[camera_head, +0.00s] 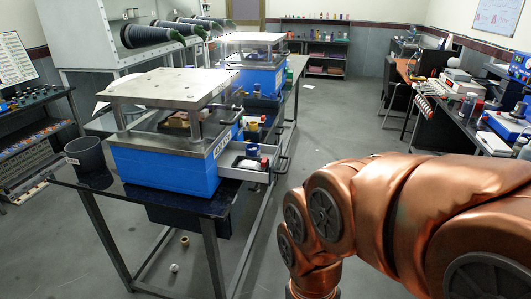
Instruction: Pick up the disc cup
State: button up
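I cannot tell for sure which object is the disc cup. A dark grey open cup (86,155) stands upright on the black table's left front corner, beside the blue machine. Small items lie in the machine's pulled-out white drawer (230,170), among them a red-topped piece (265,163) and a white rounded piece (248,165). On the floor under the table are a small brown ring-like piece (184,241) and a small white piece (174,268). My copper-coloured arm fills the lower right. My gripper is outside the picture.
The blue machine (165,172) with a metal top plate stands on the black table (100,180); a second blue machine (262,78) stands behind. Open drawers jut over the table's right side. A bench with equipment (460,105) lines the right wall. The grey floor aisle (335,130) is clear.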

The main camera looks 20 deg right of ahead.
aim_at(253, 152)
jog(key=k, duration=0.5)
jog(key=z, duration=0.85)
jog(key=i, duration=1)
jog(key=u, duration=2.55)
